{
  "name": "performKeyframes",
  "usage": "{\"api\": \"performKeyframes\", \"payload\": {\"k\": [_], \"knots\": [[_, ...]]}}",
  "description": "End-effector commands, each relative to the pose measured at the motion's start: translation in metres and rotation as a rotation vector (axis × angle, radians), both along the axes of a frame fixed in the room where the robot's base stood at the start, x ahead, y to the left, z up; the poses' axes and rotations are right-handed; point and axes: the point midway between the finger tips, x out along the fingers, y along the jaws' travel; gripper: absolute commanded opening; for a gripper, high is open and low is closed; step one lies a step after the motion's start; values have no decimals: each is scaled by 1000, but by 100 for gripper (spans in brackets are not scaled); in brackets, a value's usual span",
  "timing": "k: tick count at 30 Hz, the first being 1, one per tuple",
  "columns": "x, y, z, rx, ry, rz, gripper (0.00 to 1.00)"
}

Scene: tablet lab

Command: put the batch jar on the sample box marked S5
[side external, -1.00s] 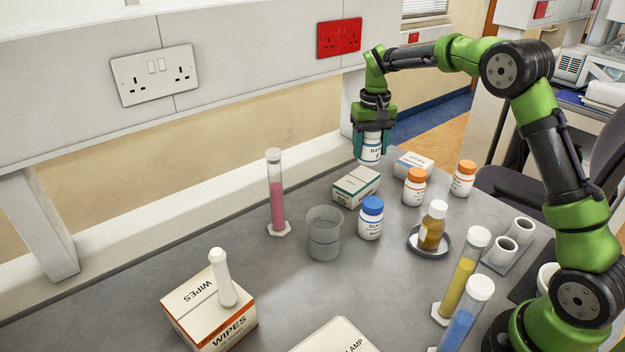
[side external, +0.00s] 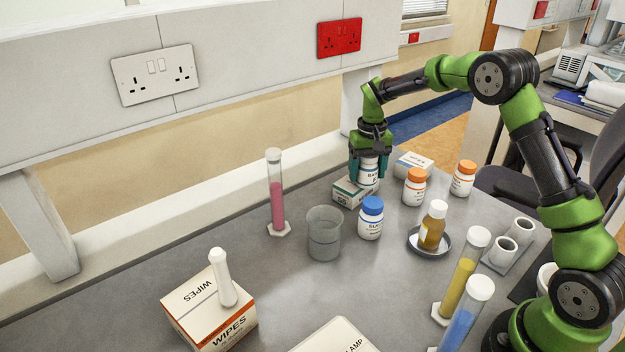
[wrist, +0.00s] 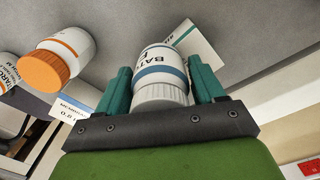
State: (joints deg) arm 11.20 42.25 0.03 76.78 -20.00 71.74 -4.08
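My gripper (side external: 368,176) is shut on the white batch jar (side external: 368,170), with a teal finger on each side of it. In the wrist view the jar (wrist: 160,75) has a blue band and lettering starting "BAT". In the side view the jar stands upright over a white box with a green stripe (side external: 343,196), hiding much of its top. I cannot tell whether the jar touches the box. The box's corner also shows past the jar in the wrist view (wrist: 198,46). Its marking is too small to read surely. A second white box with blue print (side external: 414,163) stands behind to the right.
A blue-capped jar (side external: 370,220) and a beaker (side external: 324,238) stand in front of the green-striped box. Two orange-capped jars (side external: 414,188) (side external: 463,180) stand to its right. A pink cylinder (side external: 277,200) is to the left. An amber bottle (side external: 432,228) sits on a dish.

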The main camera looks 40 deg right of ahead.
Motion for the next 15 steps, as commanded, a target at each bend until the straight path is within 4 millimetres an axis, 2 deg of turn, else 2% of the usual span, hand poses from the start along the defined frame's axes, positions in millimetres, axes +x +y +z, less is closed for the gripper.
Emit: {"api": "performKeyframes", "payload": {"k": [1,3,11,15], "knots": [[0,0,0,0,0,0,77],[0,0,0,0,0,0,84],[0,0,1,0,0,0,84],[1,0,12,0,-3,-1,84]]}}
